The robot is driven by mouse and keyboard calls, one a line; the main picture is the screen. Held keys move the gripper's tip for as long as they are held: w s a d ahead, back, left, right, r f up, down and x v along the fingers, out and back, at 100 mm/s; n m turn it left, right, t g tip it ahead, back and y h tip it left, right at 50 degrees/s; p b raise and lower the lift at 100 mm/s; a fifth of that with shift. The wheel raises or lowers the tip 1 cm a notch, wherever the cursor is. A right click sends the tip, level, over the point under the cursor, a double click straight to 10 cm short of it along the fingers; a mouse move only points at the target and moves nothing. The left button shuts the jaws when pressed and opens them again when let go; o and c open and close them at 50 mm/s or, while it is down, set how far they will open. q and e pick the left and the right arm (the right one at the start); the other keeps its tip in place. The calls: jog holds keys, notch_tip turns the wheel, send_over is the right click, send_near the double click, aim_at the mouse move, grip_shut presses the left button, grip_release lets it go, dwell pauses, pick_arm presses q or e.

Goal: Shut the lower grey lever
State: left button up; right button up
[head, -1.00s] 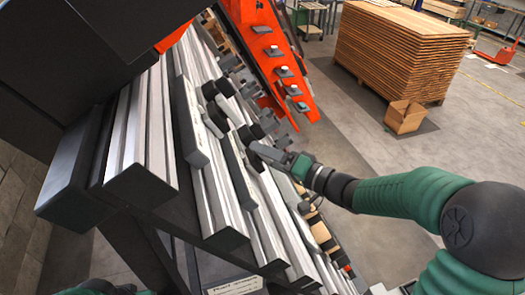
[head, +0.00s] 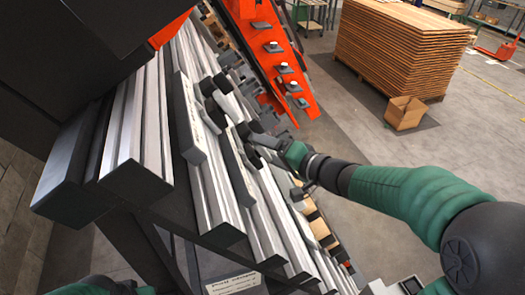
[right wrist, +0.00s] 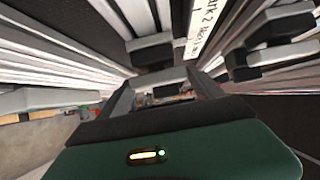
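Two grey levers with black pivot knobs show on the aluminium rails in the head view. The upper one (head: 186,122) lies further left. The lower one (head: 236,168) is beside it, lower in the picture. My right gripper (head: 256,138) is at the black knob end of the lower one; whether it touches cannot be told. In the right wrist view the two dark fingers of my right gripper (right wrist: 163,92) stand apart. A grey, dark-edged bar end (right wrist: 160,76) shows just beyond the gap between them. My left gripper is out of view.
Long aluminium rails (head: 212,200) run close beside my right gripper. An orange frame (head: 270,50) with grey pads rises behind. A stack of wooden boards (head: 395,50) and a cardboard box (head: 405,112) stand on the floor. A white label (head: 235,283) is at the bottom.

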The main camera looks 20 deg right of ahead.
jog(key=o, duration=0.4)
jog(key=shift+s+d, duration=0.15)
jog(key=shift+d, duration=0.1)
jog(key=shift+c, duration=0.2)
jog(key=shift+s+d, duration=0.1)
jog(key=shift+d, duration=0.15)
pick_arm(q)
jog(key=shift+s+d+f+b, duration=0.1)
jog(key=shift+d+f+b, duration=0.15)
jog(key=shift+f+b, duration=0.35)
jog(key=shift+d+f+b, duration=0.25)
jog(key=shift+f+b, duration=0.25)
jog(key=shift+b, duration=0.15)
pick_arm(e)
jog(key=v, duration=1.6)
jog(key=shift+s+d, duration=0.2)
jog(key=shift+d, duration=0.3)
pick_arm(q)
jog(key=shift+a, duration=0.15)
pick_arm(e)
jog(key=shift+a, duration=0.2)
